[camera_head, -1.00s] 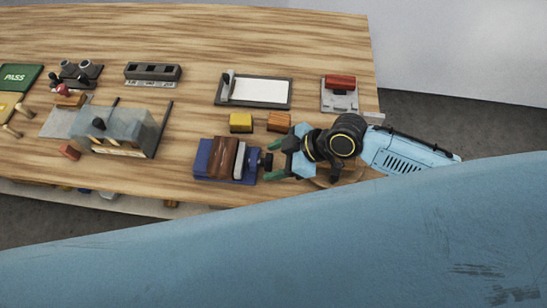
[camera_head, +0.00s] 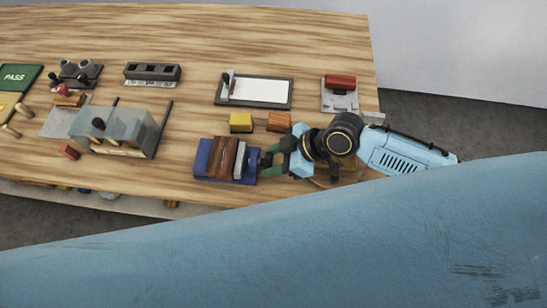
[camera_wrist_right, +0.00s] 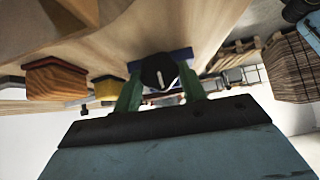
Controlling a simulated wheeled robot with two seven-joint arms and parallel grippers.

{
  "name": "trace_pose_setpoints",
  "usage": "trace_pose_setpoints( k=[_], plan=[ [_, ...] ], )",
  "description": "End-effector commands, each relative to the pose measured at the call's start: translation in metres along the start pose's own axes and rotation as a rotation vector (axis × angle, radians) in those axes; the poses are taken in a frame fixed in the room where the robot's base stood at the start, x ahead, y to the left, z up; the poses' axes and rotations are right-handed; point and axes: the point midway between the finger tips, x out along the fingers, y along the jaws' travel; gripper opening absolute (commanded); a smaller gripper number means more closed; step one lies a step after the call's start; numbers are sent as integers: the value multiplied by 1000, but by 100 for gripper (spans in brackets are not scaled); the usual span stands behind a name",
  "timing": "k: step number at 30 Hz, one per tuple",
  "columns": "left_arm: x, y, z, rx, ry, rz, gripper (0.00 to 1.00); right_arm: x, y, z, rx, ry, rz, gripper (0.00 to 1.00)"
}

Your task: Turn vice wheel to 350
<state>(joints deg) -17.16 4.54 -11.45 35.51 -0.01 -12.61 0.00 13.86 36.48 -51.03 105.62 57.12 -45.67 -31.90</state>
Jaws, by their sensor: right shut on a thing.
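The vice has a blue base (camera_head: 203,157) and stands on the table, with a brown block (camera_head: 223,157) between its jaws. Its black wheel, with a white mark on its face, shows in the right wrist view (camera_wrist_right: 158,72). My right gripper (camera_head: 268,161) is at the right side of the vice. In the right wrist view its green fingers (camera_wrist_right: 158,92) are on both sides of the wheel, shut on it. In the head view the fingers mostly hide the wheel. My left gripper is not in view.
A yellow block (camera_head: 241,122) and an orange-brown block (camera_head: 278,121) sit behind the vice. A framed white panel (camera_head: 262,90) and a grey device with a red top (camera_head: 340,90) stand farther back. A clear-covered fixture (camera_head: 120,130) is to the left.

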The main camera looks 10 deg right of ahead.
Motion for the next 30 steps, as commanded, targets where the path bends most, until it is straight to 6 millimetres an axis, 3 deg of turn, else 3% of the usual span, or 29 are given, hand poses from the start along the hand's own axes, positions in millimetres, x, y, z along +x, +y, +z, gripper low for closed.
trace_pose_setpoints(
  k=[21, 30],
  plan=[
    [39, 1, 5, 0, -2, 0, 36, 3, 8, 2, 330, 2, -330, 18],
    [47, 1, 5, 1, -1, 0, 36, 2, 9, 2, 405, 1, -405, 18]
  ],
)
